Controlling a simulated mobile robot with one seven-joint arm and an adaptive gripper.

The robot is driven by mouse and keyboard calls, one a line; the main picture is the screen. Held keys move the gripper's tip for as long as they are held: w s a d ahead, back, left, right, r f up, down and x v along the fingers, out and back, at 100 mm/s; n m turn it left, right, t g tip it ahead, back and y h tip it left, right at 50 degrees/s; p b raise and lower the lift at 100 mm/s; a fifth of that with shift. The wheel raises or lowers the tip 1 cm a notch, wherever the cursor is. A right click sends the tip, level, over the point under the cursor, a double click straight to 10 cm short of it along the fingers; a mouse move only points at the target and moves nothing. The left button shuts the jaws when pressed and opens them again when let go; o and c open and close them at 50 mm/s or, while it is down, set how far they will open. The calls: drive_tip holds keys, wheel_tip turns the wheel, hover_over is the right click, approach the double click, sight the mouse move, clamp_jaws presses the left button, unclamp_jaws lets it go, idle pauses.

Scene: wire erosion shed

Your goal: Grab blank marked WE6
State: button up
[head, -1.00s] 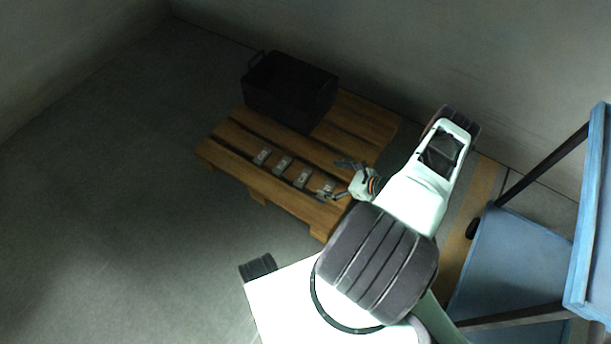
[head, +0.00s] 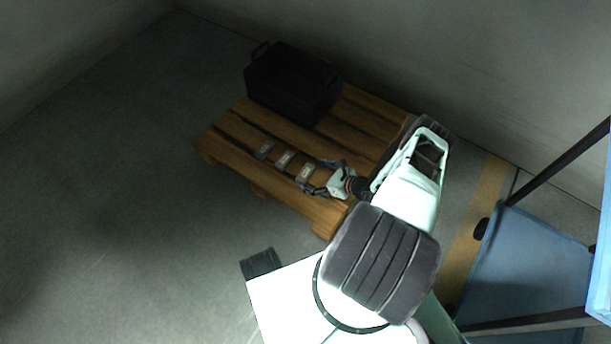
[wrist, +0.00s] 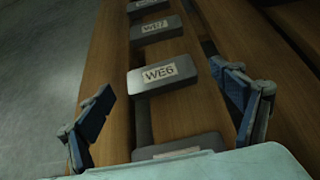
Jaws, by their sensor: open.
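The blank marked WE6 (wrist: 162,75) is a flat grey block with a white label, lying on the wooden pallet (wrist: 225,25). It lies between my spread fingers in the wrist view, apart from both. In the head view WE6 (head: 305,173) is the third block from the left, just left of my gripper (head: 320,177). My gripper (wrist: 164,90) is open and empty, with blue finger pads. The WE7 blank (wrist: 155,28) lies beyond WE6. Another blank (wrist: 180,152) lies on the near side, mostly hidden by my gripper and its label unreadable.
A further blank (wrist: 148,5) lies past WE7, cut off by the picture edge. A black open crate (head: 293,85) stands at the pallet's back. A blue shelf cart (head: 530,270) is at the right. The floor left of the pallet is clear.

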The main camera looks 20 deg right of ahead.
drive_tip(key=shift+w+a+f, duration=0.3)
drive_tip(key=shift+w+f, duration=0.05)
drive_tip(key=shift+w, duration=0.15)
drive_tip(key=shift+c, duration=0.5)
drive_tip(key=c, duration=1.5)
drive_tip(key=shift+r, duration=0.15)
drive_tip(key=shift+c, duration=0.8)
